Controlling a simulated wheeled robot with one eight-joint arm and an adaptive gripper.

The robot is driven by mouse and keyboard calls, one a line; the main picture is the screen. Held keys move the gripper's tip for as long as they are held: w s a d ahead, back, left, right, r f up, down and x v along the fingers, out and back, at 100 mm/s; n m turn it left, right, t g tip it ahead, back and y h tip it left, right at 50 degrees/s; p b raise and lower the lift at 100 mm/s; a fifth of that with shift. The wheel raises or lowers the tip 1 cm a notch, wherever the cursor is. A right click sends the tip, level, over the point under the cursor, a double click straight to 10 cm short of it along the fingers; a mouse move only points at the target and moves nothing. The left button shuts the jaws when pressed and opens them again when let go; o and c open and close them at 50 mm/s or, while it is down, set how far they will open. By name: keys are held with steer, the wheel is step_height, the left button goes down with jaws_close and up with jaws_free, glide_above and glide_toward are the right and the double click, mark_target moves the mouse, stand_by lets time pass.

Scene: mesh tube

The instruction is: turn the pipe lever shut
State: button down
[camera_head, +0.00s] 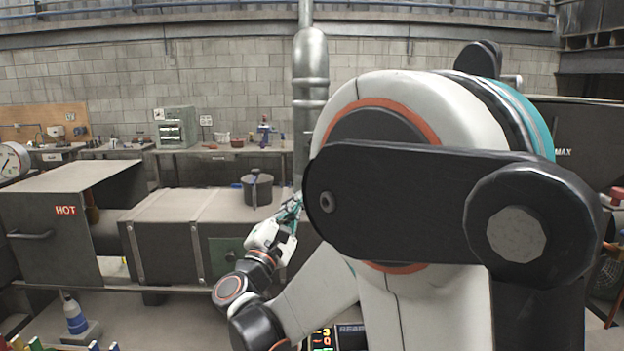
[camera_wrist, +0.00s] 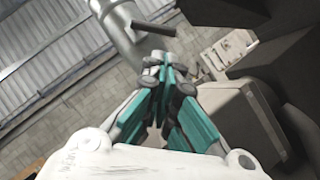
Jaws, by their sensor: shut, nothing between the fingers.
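A vertical grey metal pipe (camera_head: 311,75) rises at the back, left of my arm's large links in the head view. In the wrist view the pipe (camera_wrist: 122,28) runs down from the top edge. A short dark bar (camera_wrist: 154,28), which looks like the lever, sticks out from the pipe to the right. My gripper (camera_head: 293,208), with teal fingers, is in front of the lower pipe in the head view. In the wrist view its fingers (camera_wrist: 168,72) are together and empty, just below the bar in the picture, apparently apart from it. I cannot make out the lever in the head view.
A box marked HOT (camera_head: 55,235) is farther left. Workbenches (camera_head: 225,152) line the brick wall. My arm hides much of the right side.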

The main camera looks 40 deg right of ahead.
steer(key=b+x, duration=0.2)
steer(key=x, duration=1.1)
steer(key=shift+w+d+r, duration=0.15)
steer(key=shift+w+d, duration=0.05)
steer(key=shift+d, duration=0.1)
steer(key=shift+s+d+r+n+t, duration=0.1)
steer(key=shift+s+d+n+t, duration=0.2)
steer(key=shift+n, duration=0.35)
steer(key=shift+w+d+n+t, duration=0.1)
steer(key=shift+n+t, duration=0.3)
steer(key=shift+n, duration=0.25)
steer(key=shift+s+d+r, duration=0.15)
steer(key=shift+s, duration=0.05)
steer(key=shift+s+d+r+p, duration=0.35)
steer(key=shift+d+r+p, duration=0.2)
steer(key=shift+p, duration=0.1)
steer(key=shift+s+d+r+p, duration=0.35)
steer(key=shift+d+r+p, duration=0.15)
steer(key=shift+p, duration=0.1)
steer(key=shift+d+r, duration=0.1)
